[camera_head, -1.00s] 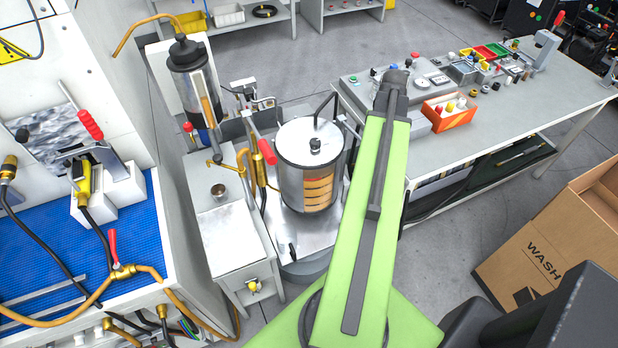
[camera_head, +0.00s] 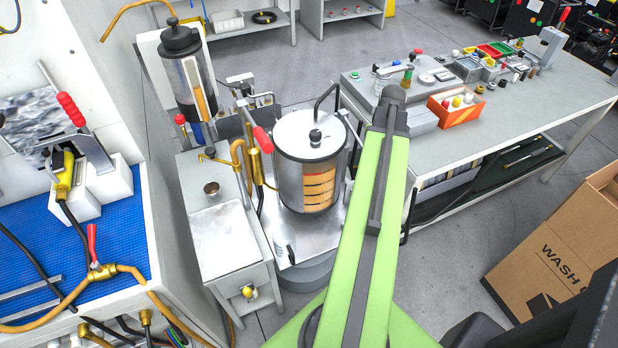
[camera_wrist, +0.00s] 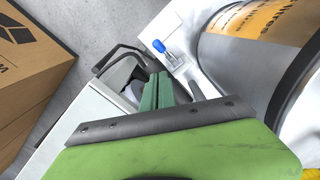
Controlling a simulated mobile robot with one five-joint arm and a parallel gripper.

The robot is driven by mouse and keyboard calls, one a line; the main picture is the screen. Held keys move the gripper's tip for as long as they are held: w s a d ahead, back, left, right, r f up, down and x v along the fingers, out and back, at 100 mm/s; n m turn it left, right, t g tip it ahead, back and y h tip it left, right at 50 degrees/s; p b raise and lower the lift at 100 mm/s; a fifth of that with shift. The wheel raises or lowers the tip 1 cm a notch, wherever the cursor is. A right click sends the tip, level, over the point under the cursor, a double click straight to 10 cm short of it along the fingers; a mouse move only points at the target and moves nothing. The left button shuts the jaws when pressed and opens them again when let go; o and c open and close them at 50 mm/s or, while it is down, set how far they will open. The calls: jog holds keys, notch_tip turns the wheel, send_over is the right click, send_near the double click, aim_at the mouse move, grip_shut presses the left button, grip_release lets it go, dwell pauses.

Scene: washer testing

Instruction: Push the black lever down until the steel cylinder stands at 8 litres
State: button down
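The steel cylinder (camera_head: 290,180) stands upright on a metal base, with an orange scale band (camera_head: 320,190) on its front; its litre marks are too small to read. A small dark lever-like part (camera_head: 291,254) sits at the base's front; I cannot tell whether it is the black lever. A black bent bar (camera_head: 333,92) rises beside the lid. The cylinder's curved wall and orange band (camera_wrist: 262,28) fill the upper right of the wrist view. My gripper (camera_wrist: 158,76) has green fingers close together, apparently shut and empty, left of the cylinder. The head view hides it behind my arm.
A red-handled lever (camera_head: 263,140) stands left of the cylinder, above a grey cabinet (camera_head: 225,237). A workbench (camera_head: 500,122) with an orange box (camera_head: 452,118) stands to the right. A cardboard box (camera_head: 560,245) is at the right. A blue-tipped part (camera_wrist: 158,45) lies beyond my fingers.

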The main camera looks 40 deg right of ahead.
notch_tip(320, 180, up, 12)
jog(key=p, duration=1.1)
jog(key=shift+p, duration=0.4)
notch_tip(320, 180, down, 12)
jog(key=b, duration=1.2)
jog(key=shift+f, duration=0.1)
notch_tip(320, 180, up, 12)
jog(key=p, duration=1.2)
jog(key=shift+r, duration=0.2)
dwell(1.8)
dwell(0.4)
